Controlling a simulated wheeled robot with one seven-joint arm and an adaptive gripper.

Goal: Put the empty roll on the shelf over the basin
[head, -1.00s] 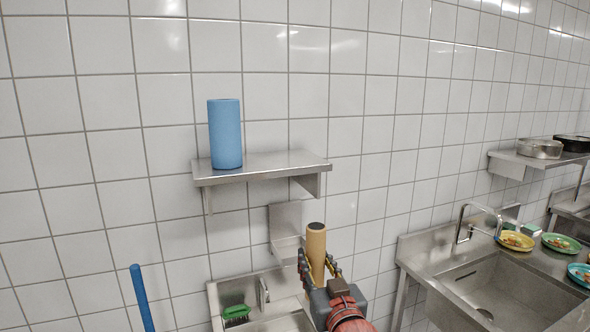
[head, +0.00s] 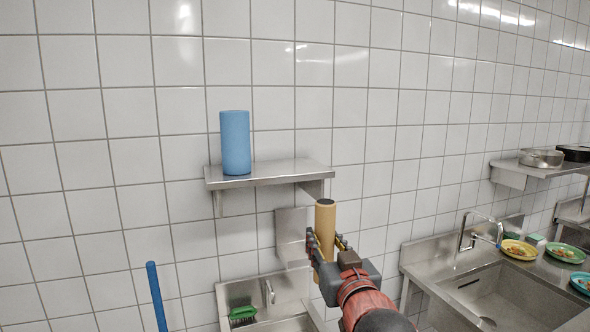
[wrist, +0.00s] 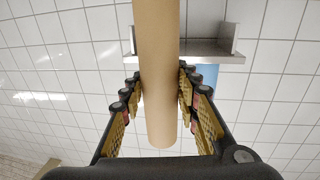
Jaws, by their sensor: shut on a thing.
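The empty roll, a tan cardboard tube (head: 325,232), stands upright in my gripper (head: 327,252), which is shut on it. In the wrist view the tube (wrist: 157,70) runs down the middle between the two fingers (wrist: 160,92). The steel shelf (head: 285,174) is on the tiled wall over the small basin (head: 290,325). In the head view the tube is at the right of the shelf and its top is a little below the shelf's surface. The shelf also shows in the wrist view (wrist: 222,58), partly hidden by the tube.
A blue roll (head: 235,143) stands on the shelf's left part; the shelf's right part is bare. A green brush (head: 242,314) lies in the basin near its tap (head: 268,291). A blue pole (head: 157,295) rises at lower left. A larger sink (head: 500,300) with plates is at right.

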